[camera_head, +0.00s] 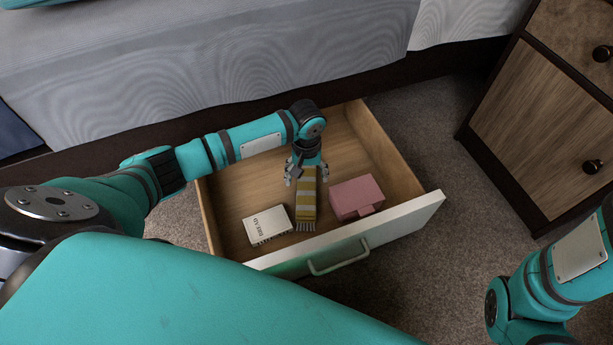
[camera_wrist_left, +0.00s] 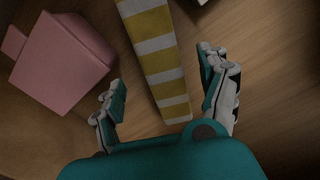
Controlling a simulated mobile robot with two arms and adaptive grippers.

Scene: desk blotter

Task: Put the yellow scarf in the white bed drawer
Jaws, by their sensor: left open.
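The yellow scarf (camera_head: 306,207), striped yellow and white with a fringed end, lies inside the open white bed drawer (camera_head: 399,222), on its wooden floor. My left gripper (camera_head: 306,178) is over the scarf's far end, inside the drawer. In the left wrist view the scarf (camera_wrist_left: 154,52) passes between the open, spread fingers of the left gripper (camera_wrist_left: 160,95), with gaps on both sides. The scarf's far end is hidden under the gripper. My right arm shows at the lower right of the head view, but its gripper is out of view.
A pink box-like thing (camera_head: 354,196) lies right of the scarf in the drawer. A white labelled item (camera_head: 268,225) with a fringed edge lies left of it. The bed (camera_head: 220,60) stands behind. A wooden nightstand (camera_head: 540,110) is at right, with carpet (camera_head: 430,140) between.

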